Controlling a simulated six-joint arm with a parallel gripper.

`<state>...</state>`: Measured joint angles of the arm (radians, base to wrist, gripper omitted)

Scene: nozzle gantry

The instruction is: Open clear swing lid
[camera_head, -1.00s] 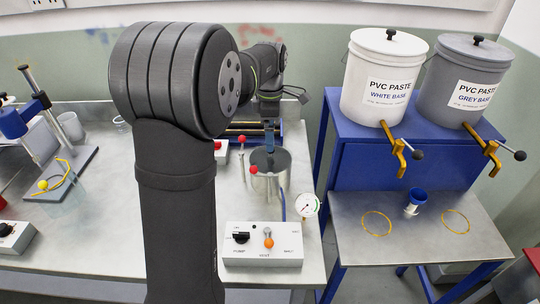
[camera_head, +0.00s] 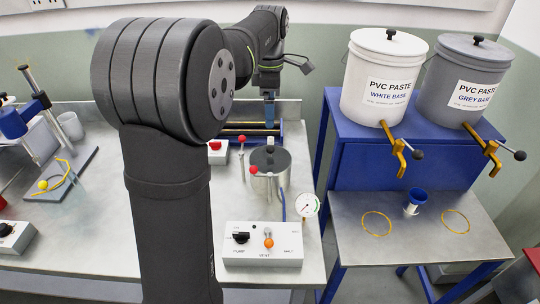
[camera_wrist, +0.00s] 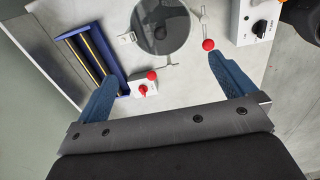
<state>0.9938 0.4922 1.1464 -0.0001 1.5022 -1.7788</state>
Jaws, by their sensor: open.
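A round metal pot (camera_head: 268,186) stands on the bench. Its top (camera_head: 270,158) looks like a clear lid over a dark inside, with a small dark spot in the middle; the wrist view shows it as a grey see-through disc (camera_wrist: 162,28), apparently lying flat. Red-knobbed rods stand beside the pot; one red knob (camera_wrist: 208,44) is close to my right fingertip in the wrist picture. My gripper (camera_wrist: 162,68) is open and empty, its blue fingers wide apart. In the head view my gripper (camera_head: 269,108) is behind the pot, partly hidden by my wrist.
A control box (camera_head: 262,244) and a gauge (camera_head: 307,205) stand in front of the pot. Paste buckets stand at right.

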